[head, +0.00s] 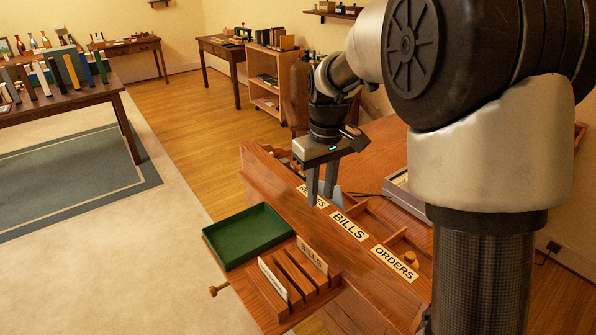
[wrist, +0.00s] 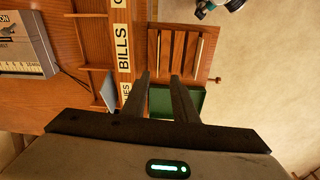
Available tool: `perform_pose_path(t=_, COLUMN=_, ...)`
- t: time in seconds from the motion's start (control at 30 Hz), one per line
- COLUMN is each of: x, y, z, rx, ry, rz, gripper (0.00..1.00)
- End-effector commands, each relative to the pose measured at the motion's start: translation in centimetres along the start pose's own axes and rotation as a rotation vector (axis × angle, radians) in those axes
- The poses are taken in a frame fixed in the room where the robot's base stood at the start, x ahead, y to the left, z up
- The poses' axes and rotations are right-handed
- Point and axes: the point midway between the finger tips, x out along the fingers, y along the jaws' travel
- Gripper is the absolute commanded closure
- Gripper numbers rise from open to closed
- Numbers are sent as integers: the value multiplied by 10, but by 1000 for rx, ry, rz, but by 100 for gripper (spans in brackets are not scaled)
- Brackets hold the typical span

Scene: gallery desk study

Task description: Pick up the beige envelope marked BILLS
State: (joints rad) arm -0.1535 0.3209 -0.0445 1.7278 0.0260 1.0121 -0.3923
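The beige envelope marked BILLS (head: 312,255) stands upright in the slotted wooden rack (head: 315,299) on the desk's pulled-out shelf, on the side near the label strip. In the wrist view its top edge shows as a thin pale strip (wrist: 154,48). Another pale envelope (head: 272,280) stands at the rack's other side; its marking is too small to read. My gripper (head: 321,190) is open and empty, pointing down above the desk, behind and higher than the rack. In the wrist view its two fingers (wrist: 161,75) are apart with nothing between them.
A green-lined tray (head: 228,251) lies beside the rack. A raised desk edge carries BILLS (head: 348,227) and ORDERS (head: 394,263) labels, with compartments behind; a third label is partly hidden by my gripper. A grey boxed device (wrist: 25,42) sits on the desk. Floor beyond the shelf is clear.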

Motion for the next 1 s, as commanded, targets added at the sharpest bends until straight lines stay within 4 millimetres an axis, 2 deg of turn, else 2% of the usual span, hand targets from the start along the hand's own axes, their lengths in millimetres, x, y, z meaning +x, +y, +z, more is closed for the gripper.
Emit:
perform_pose_path(t=0.03, x=28, y=0, z=-10, rx=-25, ry=-26, rz=-8, gripper=74)
perform_pose_path(t=0.13, x=57, y=0, z=-24, rx=-67, ry=-55, rz=-18, gripper=74)
perform_pose_path(t=0.27, x=76, y=0, z=-32, rx=-94, ry=-75, rz=-25, gripper=74)
perform_pose_path(t=0.43, x=99, y=-1, z=-31, rx=-100, ry=-81, rz=-28, gripper=74)
perform_pose_path(t=0.8, x=177, y=-2, z=-24, rx=-98, ry=-81, rz=-27, gripper=74)
perform_pose_path(t=1.0, x=198, y=-2, z=-23, rx=-98, ry=-79, rz=-27, gripper=74)
